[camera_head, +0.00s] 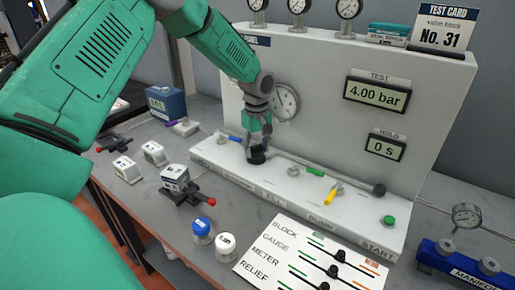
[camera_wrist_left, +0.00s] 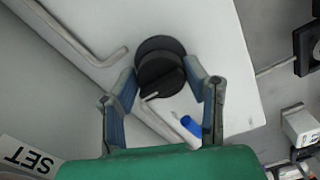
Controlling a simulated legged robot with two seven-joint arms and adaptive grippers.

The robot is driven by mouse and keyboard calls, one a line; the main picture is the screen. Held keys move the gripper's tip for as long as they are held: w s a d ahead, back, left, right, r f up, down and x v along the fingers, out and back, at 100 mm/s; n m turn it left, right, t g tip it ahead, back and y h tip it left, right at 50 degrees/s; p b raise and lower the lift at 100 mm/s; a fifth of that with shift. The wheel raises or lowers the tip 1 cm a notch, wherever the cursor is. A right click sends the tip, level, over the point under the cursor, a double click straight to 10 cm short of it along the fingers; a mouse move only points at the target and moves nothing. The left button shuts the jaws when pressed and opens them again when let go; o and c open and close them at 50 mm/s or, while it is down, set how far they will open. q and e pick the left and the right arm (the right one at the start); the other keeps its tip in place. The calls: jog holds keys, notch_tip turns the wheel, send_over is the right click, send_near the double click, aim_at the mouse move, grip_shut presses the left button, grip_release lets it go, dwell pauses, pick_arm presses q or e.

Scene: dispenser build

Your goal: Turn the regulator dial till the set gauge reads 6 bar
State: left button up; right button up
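The regulator dial (camera_head: 257,157) is a black round knob on the pale ledge of the test bench. My left gripper (camera_head: 257,142) reaches down to it from above. In the left wrist view the dial (camera_wrist_left: 160,65) sits between the two fingertips (camera_wrist_left: 158,75), which lie against its sides; the exact contact is hard to see. A round white gauge (camera_head: 285,102) is on the upright panel just behind the gripper, partly covered by it; its needle is too small to read. A SET label (camera_wrist_left: 30,157) shows in the left wrist view. My right gripper is out of view.
The TEST display (camera_head: 376,95) reads 4.00 bar and the HOLD display (camera_head: 385,146) 0 s. Along the ledge are a blue lever (camera_head: 235,139), a yellow lever (camera_head: 330,195) and a green button (camera_head: 389,221). A slider board (camera_head: 262,262) and loose blocks lie in front.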

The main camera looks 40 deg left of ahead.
pick_arm(q)
jog(key=shift+a, duration=0.1)
jog(key=c, duration=0.4)
jog(key=shift+r+m+p, duration=0.15)
jog(key=shift+m+p, duration=0.7)
jog(key=shift+m, duration=0.05)
jog(key=m+p, duration=0.2)
jog(key=m, duration=0.1)
jog(key=m+p, duration=0.2)
jog(key=m, duration=0.2)
jog(key=shift+w+m, duration=0.1)
jog(key=shift+m, duration=0.3)
jog(key=shift+m+p, duration=0.4)
jog(key=shift+m, duration=1.6)
